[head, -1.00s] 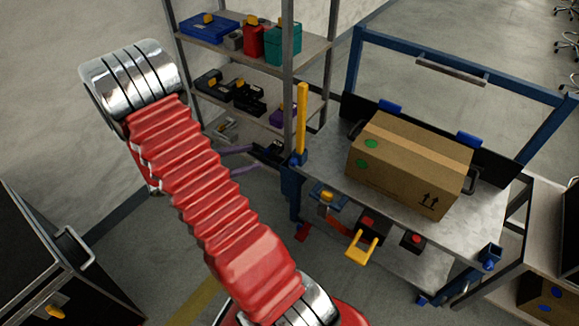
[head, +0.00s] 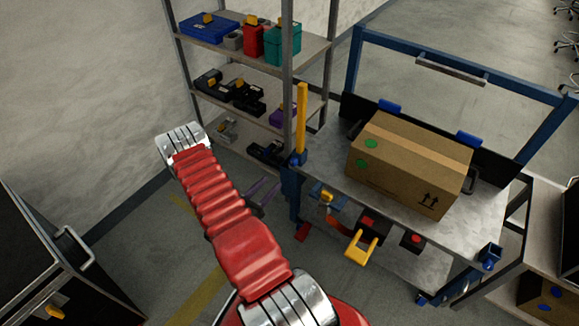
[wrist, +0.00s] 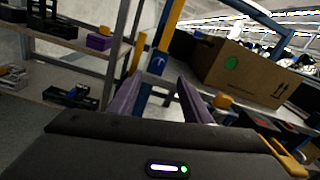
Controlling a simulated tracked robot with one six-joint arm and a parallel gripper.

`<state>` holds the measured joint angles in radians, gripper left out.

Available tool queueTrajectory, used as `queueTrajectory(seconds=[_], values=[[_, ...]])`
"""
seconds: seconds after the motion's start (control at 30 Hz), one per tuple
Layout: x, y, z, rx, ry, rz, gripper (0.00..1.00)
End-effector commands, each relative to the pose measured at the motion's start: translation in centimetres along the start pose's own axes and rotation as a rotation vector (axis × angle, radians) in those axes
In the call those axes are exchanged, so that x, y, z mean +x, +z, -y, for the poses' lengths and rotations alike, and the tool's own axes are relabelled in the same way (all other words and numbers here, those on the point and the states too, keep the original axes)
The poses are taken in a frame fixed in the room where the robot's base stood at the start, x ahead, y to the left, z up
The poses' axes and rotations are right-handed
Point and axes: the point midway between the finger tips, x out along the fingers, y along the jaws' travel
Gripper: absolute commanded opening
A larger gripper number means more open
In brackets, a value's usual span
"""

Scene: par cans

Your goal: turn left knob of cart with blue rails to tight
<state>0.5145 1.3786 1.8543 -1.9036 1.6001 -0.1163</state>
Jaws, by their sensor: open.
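The cart with blue rails (head: 440,68) stands at the right, with a grey top. On its near edge, at the left end, a small yellow knob (head: 327,197) sits on a blue-grey mount; it also shows in the wrist view (wrist: 222,101), right of the fingers. I cannot read its setting. My gripper (head: 264,192) is left of the cart, apart from the knob, partly hidden behind my red arm. In the wrist view its two purple fingers (wrist: 154,88) are spread, with nothing between them, facing the cart's blue left corner post.
A cardboard box (head: 410,163) lies on the cart. A yellow post (head: 302,120) rises at its left corner. A yellow handle (head: 361,248) and red knobs (head: 415,239) jut from the front. A loaded shelf (head: 250,90) stands behind; a black cabinet (head: 60,265) is at left.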

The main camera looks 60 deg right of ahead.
Motion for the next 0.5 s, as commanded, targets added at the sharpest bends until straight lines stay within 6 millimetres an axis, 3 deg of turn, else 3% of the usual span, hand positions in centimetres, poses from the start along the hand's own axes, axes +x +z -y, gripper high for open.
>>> queueTrajectory(seconds=[0.13, 0.5], values=[[-0.01, -1.23, 0.04, -0.021, 0.021, 0.006, 0.45], [0.06, -1.24, 0.01, -0.021, 0.022, 0.006, 0.45]])
